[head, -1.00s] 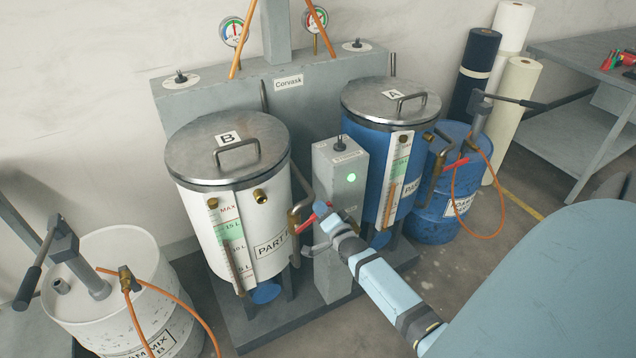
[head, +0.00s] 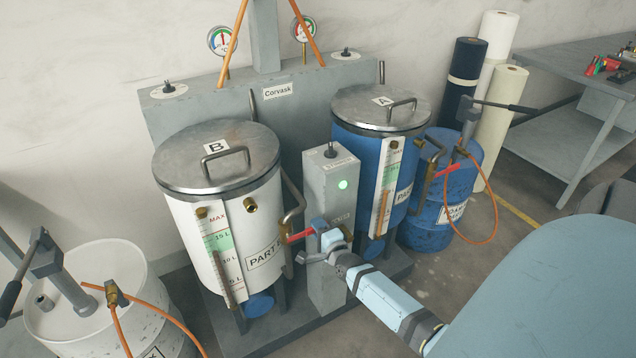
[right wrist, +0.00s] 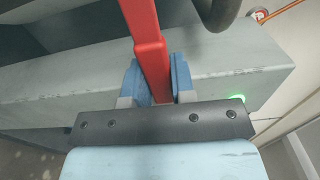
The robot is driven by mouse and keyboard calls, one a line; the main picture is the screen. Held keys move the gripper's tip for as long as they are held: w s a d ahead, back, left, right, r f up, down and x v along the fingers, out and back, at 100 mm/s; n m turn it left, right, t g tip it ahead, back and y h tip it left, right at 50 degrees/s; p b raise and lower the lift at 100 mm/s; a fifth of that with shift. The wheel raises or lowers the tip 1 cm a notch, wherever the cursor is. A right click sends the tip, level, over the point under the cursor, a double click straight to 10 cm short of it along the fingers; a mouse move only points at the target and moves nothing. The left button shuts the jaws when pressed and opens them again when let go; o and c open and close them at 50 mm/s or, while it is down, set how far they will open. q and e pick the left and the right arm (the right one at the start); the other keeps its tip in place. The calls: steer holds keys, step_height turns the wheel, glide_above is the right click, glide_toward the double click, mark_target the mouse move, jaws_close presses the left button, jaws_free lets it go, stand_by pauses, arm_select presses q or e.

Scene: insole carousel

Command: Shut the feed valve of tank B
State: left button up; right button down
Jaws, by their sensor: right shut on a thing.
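Tank B (head: 190,215) is the white drum with a steel lid marked B, left of centre in the head view. My right gripper (head: 320,230) is at the lever's outer end. In the right wrist view the red lever (right wrist: 149,45) passes between the blue fingers of the right gripper (right wrist: 155,82), which are shut on it. The valve body is hidden there. My left gripper is not in view.
A grey control post (head: 328,185) with a green light stands just behind my right gripper. Blue tank A (head: 352,150) has its own red lever (head: 406,178) to the right. A white drum (head: 75,290) with a pump stands at the lower left.

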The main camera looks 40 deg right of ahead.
steer(key=shift+w, duration=0.1)
steer(key=c, duration=1)
jaws_free()
steer(key=shift+o, duration=0.2)
steer(key=v, duration=1.3)
steer(key=shift+s+a+p, duration=0.2)
steer(key=shift+s+p, duration=0.15)
